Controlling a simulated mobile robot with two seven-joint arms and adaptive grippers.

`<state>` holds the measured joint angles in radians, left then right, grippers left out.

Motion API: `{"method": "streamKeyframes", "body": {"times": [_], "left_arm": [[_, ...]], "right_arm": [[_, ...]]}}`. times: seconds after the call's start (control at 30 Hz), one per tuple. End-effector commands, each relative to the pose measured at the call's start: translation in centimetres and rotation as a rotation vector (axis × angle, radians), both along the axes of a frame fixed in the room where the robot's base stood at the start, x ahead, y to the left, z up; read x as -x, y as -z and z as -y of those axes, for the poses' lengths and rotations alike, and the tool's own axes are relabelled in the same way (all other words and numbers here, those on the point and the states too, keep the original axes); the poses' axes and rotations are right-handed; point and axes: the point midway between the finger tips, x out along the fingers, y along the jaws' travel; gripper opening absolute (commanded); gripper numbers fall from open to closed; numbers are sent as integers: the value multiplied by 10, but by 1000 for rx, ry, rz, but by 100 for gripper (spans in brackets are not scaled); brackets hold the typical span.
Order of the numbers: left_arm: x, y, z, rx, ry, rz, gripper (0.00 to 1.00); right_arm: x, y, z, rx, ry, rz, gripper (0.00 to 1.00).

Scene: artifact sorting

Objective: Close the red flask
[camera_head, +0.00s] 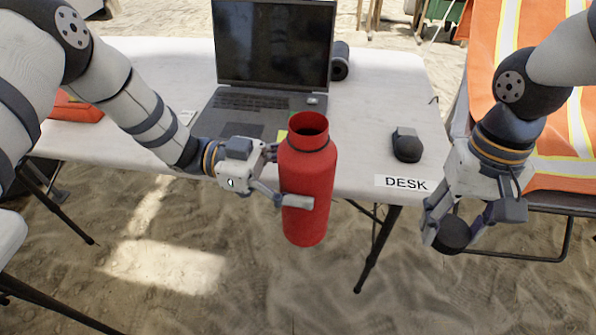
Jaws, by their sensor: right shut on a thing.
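The red flask (308,205) is upright with its round mouth open at the top, in front of the desk's near edge. My right gripper (453,228) is shut on a round black cap (453,236), at the right in front of the desk. The cap is apart from the flask, well to its right and lower than the flask's mouth.
The white desk (385,90) bears an open laptop (272,45), a dark cylinder (340,62), a black mouse (407,145) and a red item (76,108). A "DESK" label (405,183) is on its near edge. An orange vest (485,60) lies over a chair at right.

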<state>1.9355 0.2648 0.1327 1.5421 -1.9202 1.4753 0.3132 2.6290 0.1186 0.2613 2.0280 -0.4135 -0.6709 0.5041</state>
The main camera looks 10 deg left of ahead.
Motion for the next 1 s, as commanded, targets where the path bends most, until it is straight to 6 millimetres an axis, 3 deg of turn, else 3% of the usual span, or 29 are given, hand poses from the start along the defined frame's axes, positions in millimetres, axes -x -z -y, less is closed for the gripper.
{"method": "streamKeyframes", "body": {"times": [0.17, 0.27, 0.37, 0.57, 0.77, 1.0], "left_arm": [[0, -1, 0, 1, -2, 3, 11], [0, -2, 0, 2, -2, 3, 11], [0, -2, 0, 2, -2, 3, 11], [-1, -2, 0, 3, -2, 4, 11], [-1, -2, 0, 3, -3, 4, 11], [-1, -2, 0, 3, -3, 4, 11]], "right_arm": [[-3, -3, -3, 0, -38, 3, 40], [-13, -9, -13, -1, -191, 5, 40], [-28, -23, -31, -1, -459, 4, 40], [-59, -62, -75, -1, -1122, 0, 40], [-82, -113, -121, 1, -1845, -7, 40], [-77, -172, -180, 8, -2690, -19, 40]]}}
